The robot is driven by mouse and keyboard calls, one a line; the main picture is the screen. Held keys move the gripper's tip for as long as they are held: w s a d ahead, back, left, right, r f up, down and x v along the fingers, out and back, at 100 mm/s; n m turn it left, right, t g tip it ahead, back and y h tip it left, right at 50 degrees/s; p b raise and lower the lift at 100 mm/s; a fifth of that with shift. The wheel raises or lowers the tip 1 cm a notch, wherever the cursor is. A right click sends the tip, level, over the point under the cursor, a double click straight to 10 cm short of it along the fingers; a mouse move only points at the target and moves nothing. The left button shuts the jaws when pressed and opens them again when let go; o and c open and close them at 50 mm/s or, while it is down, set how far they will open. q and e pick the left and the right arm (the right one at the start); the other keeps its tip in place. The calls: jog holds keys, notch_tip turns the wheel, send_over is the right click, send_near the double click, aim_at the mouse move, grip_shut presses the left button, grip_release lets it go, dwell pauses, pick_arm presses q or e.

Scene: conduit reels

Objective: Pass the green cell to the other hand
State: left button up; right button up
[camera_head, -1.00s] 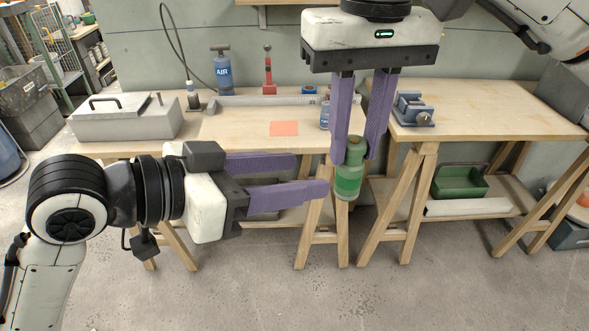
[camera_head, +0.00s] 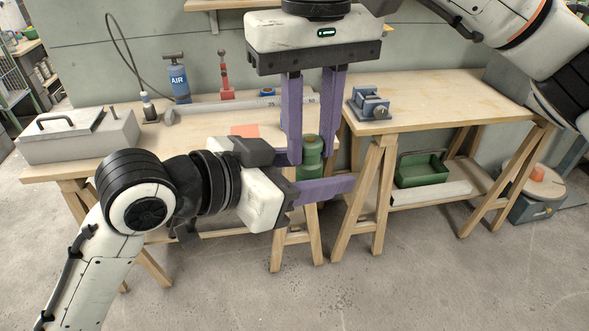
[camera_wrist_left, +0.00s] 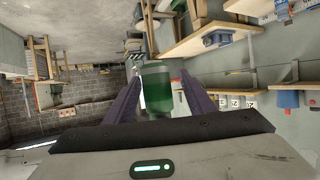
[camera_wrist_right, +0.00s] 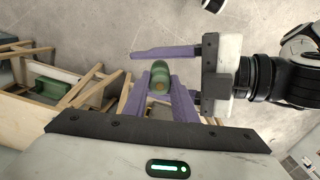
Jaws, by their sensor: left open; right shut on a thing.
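The green cell (camera_head: 311,152) is a small upright cylinder held in the air in front of the tables. My right gripper (camera_head: 311,158) comes down from above and is shut on its upper part. My left gripper (camera_head: 322,175) comes in from the left, open, with its purple fingers reaching to the cell's lower part. In the left wrist view the cell (camera_wrist_left: 157,92) stands between the open left fingers, apart from at least the left one. In the right wrist view the cell (camera_wrist_right: 160,78) sits between the right fingers. The cell's lower part is hidden by a left finger in the head view.
Behind are two wooden trestle tables. The left table (camera_head: 90,165) holds a grey box (camera_head: 75,137), a blue air pump (camera_head: 178,82) and an orange square (camera_head: 244,130). The right table (camera_head: 440,100) holds a blue vise (camera_head: 369,102). A green bin (camera_head: 421,169) is on the shelf below.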

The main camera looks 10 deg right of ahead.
pick_arm(q)
jog(key=shift+w+d+f, duration=0.2)
jog(key=shift+d, duration=0.25)
jog(key=c, duration=1)
jog(key=shift+c, duration=1)
pick_arm(e)
jog(key=o, duration=1)
jog(key=shift+c, duration=0.2)
jog(key=shift+r, duration=0.1)
